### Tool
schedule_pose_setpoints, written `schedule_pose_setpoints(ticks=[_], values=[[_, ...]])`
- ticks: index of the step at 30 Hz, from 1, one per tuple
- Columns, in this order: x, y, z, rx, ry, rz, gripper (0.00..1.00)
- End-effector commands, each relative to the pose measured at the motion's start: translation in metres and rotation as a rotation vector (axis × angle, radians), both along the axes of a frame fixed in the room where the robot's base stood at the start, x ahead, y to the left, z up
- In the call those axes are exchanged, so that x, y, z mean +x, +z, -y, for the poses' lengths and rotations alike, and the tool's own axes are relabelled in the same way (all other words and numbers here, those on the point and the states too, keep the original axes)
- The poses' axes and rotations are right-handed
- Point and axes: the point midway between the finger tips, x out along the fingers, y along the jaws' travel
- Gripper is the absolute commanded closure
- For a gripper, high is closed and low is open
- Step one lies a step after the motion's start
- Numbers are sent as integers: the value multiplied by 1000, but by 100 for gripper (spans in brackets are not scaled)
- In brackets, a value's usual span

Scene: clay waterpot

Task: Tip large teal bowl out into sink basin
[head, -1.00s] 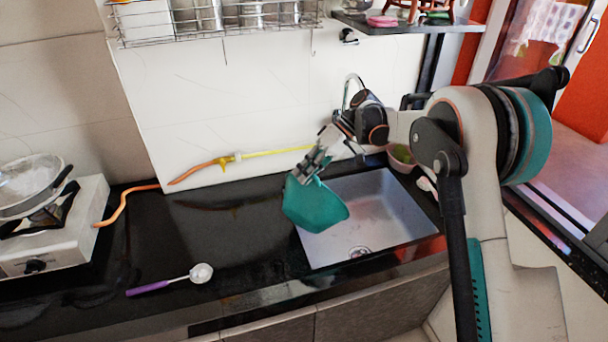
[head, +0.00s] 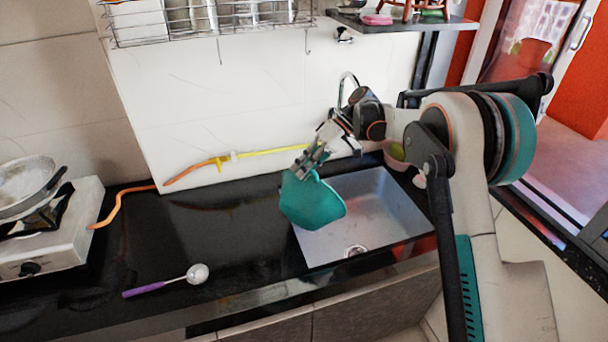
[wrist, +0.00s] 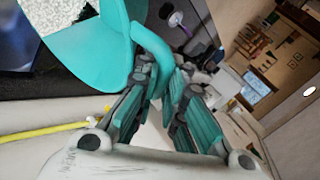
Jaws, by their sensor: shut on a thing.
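The large teal bowl (head: 312,203) hangs tilted over the left edge of the sink basin (head: 385,215) in the head view. In the wrist view, the fingers of my gripper (wrist: 165,88) close around a teal loop or edge of the bowl (wrist: 90,55). Pale speckled material (wrist: 62,14) shows within the bowl's rim there. The head view shows mostly the bowl's outer side and hides its inside.
A purple-handled ladle (head: 170,282) lies on the dark counter left of the sink. A stove with a pan (head: 28,185) stands at far left. An orange and yellow hose (head: 235,157) runs along the wall. A small bowl (head: 396,152) sits behind the sink.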

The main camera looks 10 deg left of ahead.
Motion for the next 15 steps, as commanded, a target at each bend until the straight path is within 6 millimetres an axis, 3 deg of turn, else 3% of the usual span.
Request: schedule_pose_setpoints(ticks=[15], values=[[16,6,8,28,0,-62,100]])
